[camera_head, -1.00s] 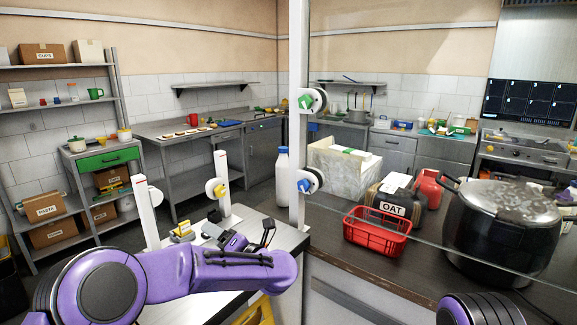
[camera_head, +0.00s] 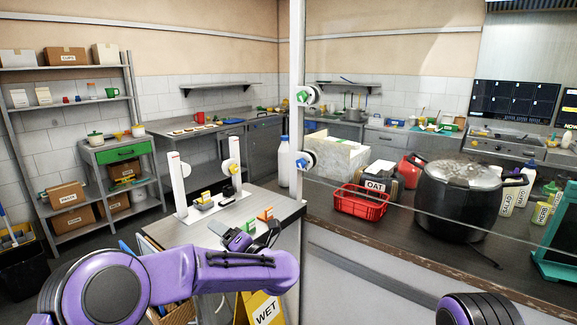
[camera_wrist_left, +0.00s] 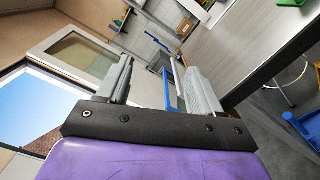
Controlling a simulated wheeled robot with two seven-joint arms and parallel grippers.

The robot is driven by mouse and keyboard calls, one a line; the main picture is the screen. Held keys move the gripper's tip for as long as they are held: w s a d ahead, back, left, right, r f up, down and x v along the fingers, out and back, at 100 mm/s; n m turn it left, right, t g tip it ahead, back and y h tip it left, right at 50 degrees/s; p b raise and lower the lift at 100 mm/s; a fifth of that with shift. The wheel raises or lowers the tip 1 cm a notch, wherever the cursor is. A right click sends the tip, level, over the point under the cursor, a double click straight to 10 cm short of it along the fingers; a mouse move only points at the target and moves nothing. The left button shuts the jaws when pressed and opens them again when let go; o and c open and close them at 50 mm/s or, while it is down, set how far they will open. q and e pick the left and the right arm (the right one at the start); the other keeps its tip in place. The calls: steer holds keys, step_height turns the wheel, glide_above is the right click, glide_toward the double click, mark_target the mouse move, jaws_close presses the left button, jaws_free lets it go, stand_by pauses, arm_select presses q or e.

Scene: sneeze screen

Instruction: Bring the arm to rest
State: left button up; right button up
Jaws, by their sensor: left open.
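My left arm comes in from the left in the head view and is bent across the near end of the small steel table (camera_head: 282,207). Its gripper (camera_head: 254,238) is over or in front of the table's near edge; I cannot tell the exact gap. In the left wrist view the gripper (camera_wrist_left: 157,68) has its two grey fingers apart, with no object held between them. Only a purple part of my right arm (camera_head: 478,308) shows at the bottom; its gripper is out of view.
Green and orange blocks (camera_head: 265,214) lie close beyond the left gripper. White posts (camera_head: 179,184) stand on the table. A tall screen post (camera_head: 297,100) rises beside the counter, which holds a red basket (camera_head: 360,203) and a big pot (camera_head: 457,205). A yellow wet-floor sign (camera_head: 264,308) stands below.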

arm_select(q)
steer(key=s+d+f+m+t+h, duration=0.15)
steer(key=f+m+h, duration=0.25)
steer(key=f+m, duration=0.45)
steer(key=s+d+f+m+t+h, duration=0.1)
steer(key=s+f+m+t+h, duration=0.2)
steer(key=f+m, duration=0.5)
steer(key=s+a+f+m+g+h+b, duration=0.1)
steer(key=s+a+f+m+g+h, duration=0.15)
steer(key=s+f, duration=0.5)
steer(key=s+a+f+m+g+h+b, duration=0.1)
steer(key=s+a+f+m+g+h, duration=0.15)
steer(key=s+f, duration=0.5)
steer(key=s+a+f+m+g+b, duration=0.1)
steer(key=s+a+f+g, duration=0.1)
steer(key=s, duration=0.6)
steer(key=s+a+f+m+g+y+b, duration=0.1)
steer(key=s+a+f+m+g, duration=0.1)
steer(key=s+a+f, duration=0.3)
steer(key=s+a+f+m+g+b, duration=0.1)
steer(key=s+a+f+g, duration=0.3)
steer(key=s, duration=0.8)
steer(key=shift+s+f+y, duration=0.3)
steer(key=shift+s+f, duration=0.05)
arm_select(e)
steer(key=f, duration=0.5)
steer(key=shift+w+f, duration=0.1)
steer(key=shift+w, duration=0.2)
